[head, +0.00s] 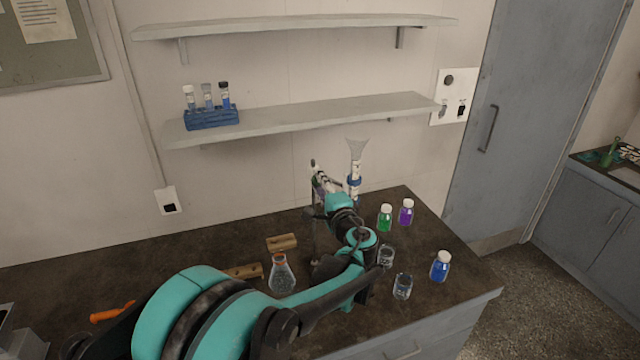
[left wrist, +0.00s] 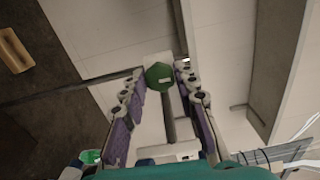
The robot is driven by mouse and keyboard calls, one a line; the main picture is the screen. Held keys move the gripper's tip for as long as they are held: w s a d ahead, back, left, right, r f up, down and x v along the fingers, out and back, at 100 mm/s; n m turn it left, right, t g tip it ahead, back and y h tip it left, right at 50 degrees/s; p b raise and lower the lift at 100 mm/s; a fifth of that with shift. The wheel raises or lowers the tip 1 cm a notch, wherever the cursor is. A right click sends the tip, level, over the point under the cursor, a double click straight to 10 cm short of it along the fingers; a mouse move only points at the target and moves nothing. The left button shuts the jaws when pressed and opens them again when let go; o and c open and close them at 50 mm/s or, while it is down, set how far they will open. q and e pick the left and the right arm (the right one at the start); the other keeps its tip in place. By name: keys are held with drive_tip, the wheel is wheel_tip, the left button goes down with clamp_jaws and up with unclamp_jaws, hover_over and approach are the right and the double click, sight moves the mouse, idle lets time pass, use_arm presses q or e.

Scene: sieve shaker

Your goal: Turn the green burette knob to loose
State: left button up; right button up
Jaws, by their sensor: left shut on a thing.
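The green burette knob (left wrist: 158,77) shows in the left wrist view as a green, many-sided knob with a pale mark on its face. A grey rod runs down from it in that picture. My left gripper (left wrist: 161,74) has its two purple-padded fingers on either side of the knob and is shut on it. In the head view my left gripper (head: 318,182) is beside the burette (head: 355,172), which stands upright with a clear funnel-shaped top and blue parts. My arm hides the knob and the lower stand there. My right gripper is not in view.
A flask (head: 281,276) stands left of my forearm. Beakers (head: 402,287), a green bottle (head: 385,218), a purple bottle (head: 406,212) and a blue bottle (head: 440,266) stand at right on the dark bench (head: 200,245). A shelf (head: 300,118) hangs above.

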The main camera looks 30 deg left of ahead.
use_arm(q)
drive_tip(key=shift+n, duration=0.3)
drive_tip(key=o, duration=1.1)
drive_tip(key=shift+o, duration=0.2)
drive_tip(key=v, duration=1.2)
